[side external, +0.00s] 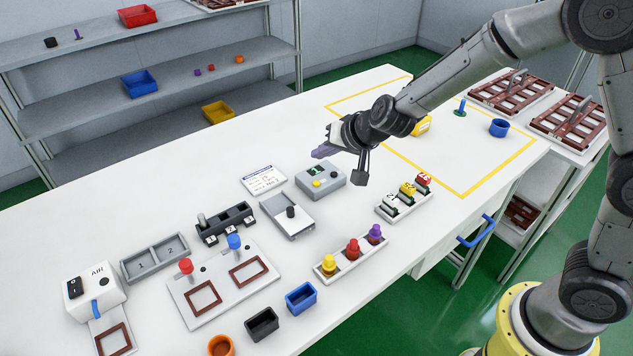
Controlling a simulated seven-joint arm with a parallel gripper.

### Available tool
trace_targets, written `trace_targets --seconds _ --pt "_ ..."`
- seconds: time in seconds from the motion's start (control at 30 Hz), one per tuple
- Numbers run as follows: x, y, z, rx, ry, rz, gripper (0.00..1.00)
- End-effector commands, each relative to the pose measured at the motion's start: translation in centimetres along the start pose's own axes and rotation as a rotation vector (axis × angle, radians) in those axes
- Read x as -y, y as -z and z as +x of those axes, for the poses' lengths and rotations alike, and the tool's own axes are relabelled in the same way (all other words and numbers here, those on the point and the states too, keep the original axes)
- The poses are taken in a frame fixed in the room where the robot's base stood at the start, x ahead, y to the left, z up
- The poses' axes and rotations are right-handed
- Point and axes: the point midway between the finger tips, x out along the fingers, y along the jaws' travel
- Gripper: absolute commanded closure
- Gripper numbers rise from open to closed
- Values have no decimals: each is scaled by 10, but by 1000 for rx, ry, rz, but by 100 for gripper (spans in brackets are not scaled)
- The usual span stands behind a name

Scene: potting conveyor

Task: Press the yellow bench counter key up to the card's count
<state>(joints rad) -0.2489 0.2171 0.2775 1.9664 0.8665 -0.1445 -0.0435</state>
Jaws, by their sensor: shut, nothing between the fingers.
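The bench counter (329,189) is a grey box near the middle of the white bench. It has a small dark display (315,170) with a green figure too small to read, and a yellow key (318,184) on top. A white card (263,180) with printed lines stands just left of the counter; its count is too small to read for certain. My gripper (362,182) is shut and empty, pointing down to the right of the counter. It appears apart from the yellow key; its exact height above the bench is hard to tell.
A grey device with a black knob (290,211) sits in front of the counter. A rack of numbered blocks (404,208) stands to the right, and a tray with yellow, red and purple knobs (351,259) in front. Bare bench lies behind the counter.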

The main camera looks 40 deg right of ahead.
Motion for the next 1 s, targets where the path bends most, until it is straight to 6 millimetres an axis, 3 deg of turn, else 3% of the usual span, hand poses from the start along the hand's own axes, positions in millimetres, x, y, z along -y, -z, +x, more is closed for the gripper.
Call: trace_targets --seconds 0.37,1.0 --pt "16 17 -19 -6 13 68 100" --pt "16 17 -15 -11 15 73 100"
